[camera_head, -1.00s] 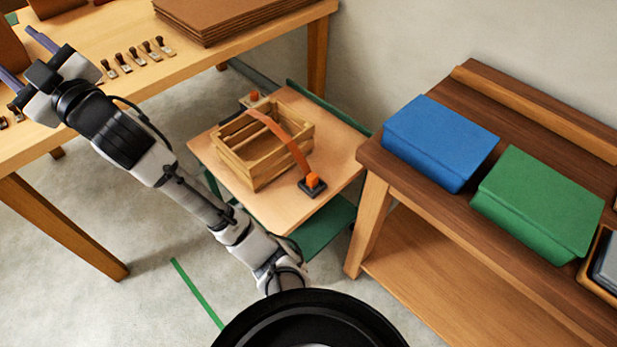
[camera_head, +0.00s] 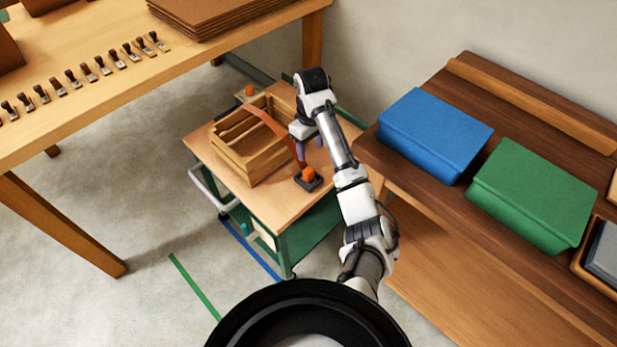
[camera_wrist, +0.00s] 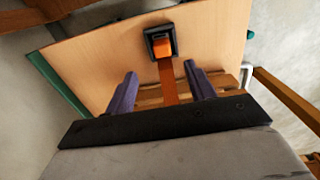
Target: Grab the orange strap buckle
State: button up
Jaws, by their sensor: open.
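The orange strap buckle (camera_head: 308,174) sits in a dark square base on the cart's wooden top, in front of the slatted crate. It also shows in the wrist view (camera_wrist: 162,46), beyond my fingertips. The orange strap (camera_head: 272,125) runs from it over the wooden crate (camera_head: 235,160). My gripper (camera_head: 310,150) is over the crate's right side, a little behind and above the buckle. In the wrist view my gripper (camera_wrist: 160,80) is open, its two purple fingers apart on either side of the strap. Nothing is held. Part of the crate is hidden behind my gripper.
The green cart (camera_head: 210,150) stands between the left workbench (camera_head: 110,90) and the right dark bench (camera_head: 440,200). Blue (camera_head: 435,130) and green (camera_head: 530,190) boxes sit on the right bench. A second orange buckle (camera_head: 249,91) lies at the cart's back left.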

aim_at(309, 169)
jog(key=f+b, duration=0.2)
jog(key=f, duration=0.2)
jog(key=f+b, duration=0.2)
jog(key=f, duration=0.2)
jog(key=shift+a, duration=0.2)
jog(key=shift+f+p, duration=0.35)
jog(key=shift+p, duration=0.15)
jog(key=shift+f, duration=1.35)
jog(key=c, duration=1.1)
jog(key=shift+w, duration=0.1)
jog(key=shift+c, duration=0.3)
jog(key=shift+r, duration=0.2)
